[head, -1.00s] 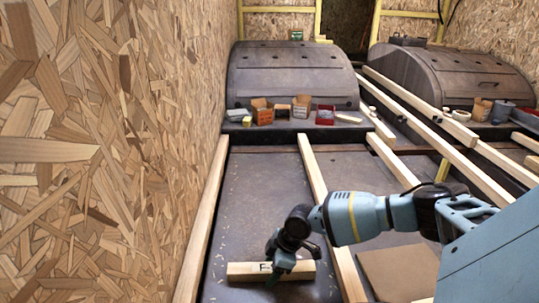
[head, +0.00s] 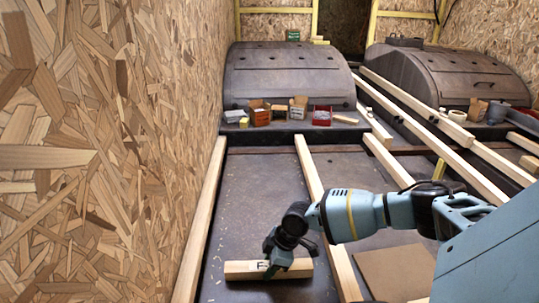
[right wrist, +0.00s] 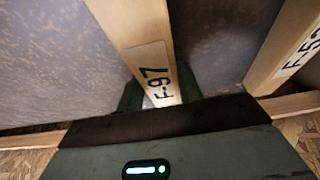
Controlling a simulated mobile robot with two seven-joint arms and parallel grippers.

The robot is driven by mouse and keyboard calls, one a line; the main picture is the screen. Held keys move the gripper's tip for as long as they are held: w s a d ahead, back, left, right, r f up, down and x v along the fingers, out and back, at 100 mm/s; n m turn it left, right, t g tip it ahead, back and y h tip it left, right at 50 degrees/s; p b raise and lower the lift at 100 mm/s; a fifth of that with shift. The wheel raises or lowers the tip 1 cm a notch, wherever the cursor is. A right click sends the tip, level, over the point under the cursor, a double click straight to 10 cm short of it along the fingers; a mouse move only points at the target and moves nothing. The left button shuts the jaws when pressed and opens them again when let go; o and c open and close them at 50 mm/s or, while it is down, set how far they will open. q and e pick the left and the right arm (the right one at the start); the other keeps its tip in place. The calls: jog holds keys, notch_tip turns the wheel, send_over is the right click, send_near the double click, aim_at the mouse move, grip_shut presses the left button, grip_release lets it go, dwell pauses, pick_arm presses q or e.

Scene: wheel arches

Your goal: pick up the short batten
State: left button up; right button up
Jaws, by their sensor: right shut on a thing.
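The short batten (head: 240,270) is a pale piece of timber lying crosswise at the bottom of the head view, low over or on the dark floor between two long battens. I cannot tell whether it touches the floor. My right gripper (head: 272,268) is shut on it near its middle, from above. My left gripper is not in view.
Long battens run beside it on the left (head: 203,220) and right (head: 311,175). A chipboard wall (head: 100,150) rises close on the left. A brown flat board (head: 395,270) lies to the right. Wheel arches (head: 285,75) with small boxes stand at the back.

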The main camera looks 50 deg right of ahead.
notch_tip(320, 180, up, 9)
jog(key=p, duration=0.3)
jog(key=shift+f, duration=0.1)
